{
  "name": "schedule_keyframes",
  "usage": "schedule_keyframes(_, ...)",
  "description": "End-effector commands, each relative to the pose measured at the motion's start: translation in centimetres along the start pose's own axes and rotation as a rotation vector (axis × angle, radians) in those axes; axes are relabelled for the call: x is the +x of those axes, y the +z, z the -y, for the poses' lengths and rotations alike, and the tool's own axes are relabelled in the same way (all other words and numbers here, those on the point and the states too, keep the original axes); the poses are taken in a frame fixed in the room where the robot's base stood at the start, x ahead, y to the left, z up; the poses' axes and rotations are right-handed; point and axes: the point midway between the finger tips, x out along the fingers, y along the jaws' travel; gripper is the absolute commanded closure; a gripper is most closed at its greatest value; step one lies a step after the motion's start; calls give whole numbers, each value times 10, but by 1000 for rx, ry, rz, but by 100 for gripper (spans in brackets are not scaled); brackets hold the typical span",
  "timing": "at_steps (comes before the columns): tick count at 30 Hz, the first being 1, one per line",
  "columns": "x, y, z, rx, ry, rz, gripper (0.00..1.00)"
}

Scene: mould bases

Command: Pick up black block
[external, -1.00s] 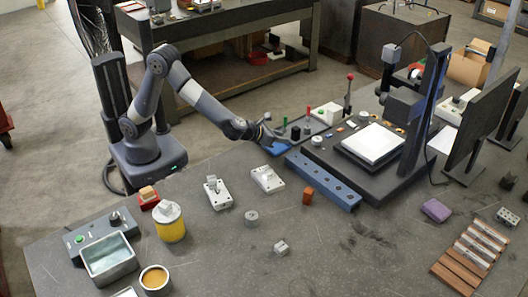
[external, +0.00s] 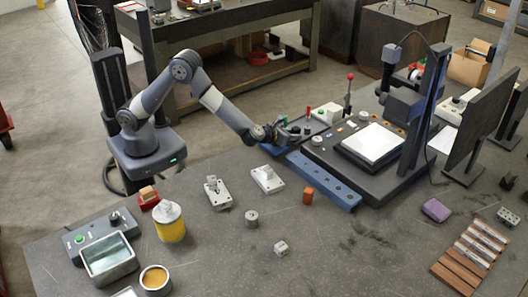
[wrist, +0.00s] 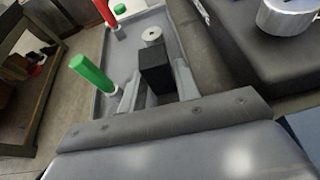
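The black block (wrist: 155,70) stands upright in a shallow grey tray in the wrist view. My gripper (wrist: 157,88) has its two grey fingers spread, one on each side of the block. Narrow gaps seem to show between the fingers and the block's sides. The lower part of the block is partly hidden by my gripper body. In the external view my gripper (external: 286,134) is down at the tray beside the fixture, and the block cannot be made out clearly there.
A green peg (wrist: 92,73) stands close left of my gripper, and a red peg (wrist: 106,14) stands farther back. A light grey ring-shaped part (wrist: 152,36) is just behind the block. The dark fixture (wrist: 275,55) with a metal cylinder (wrist: 288,14) is on the right.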

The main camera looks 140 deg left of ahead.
Motion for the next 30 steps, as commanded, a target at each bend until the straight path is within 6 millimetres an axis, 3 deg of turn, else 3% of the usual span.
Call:
schedule_keyframes(5,18,1,0,-1,1,0,69)
schedule_keyframes(13,20,0,0,0,-1,0,69)
schedule_keyframes(24,20,0,0,0,-1,0,99)
schedule_keyframes(30,20,1,0,-1,-1,2,100)
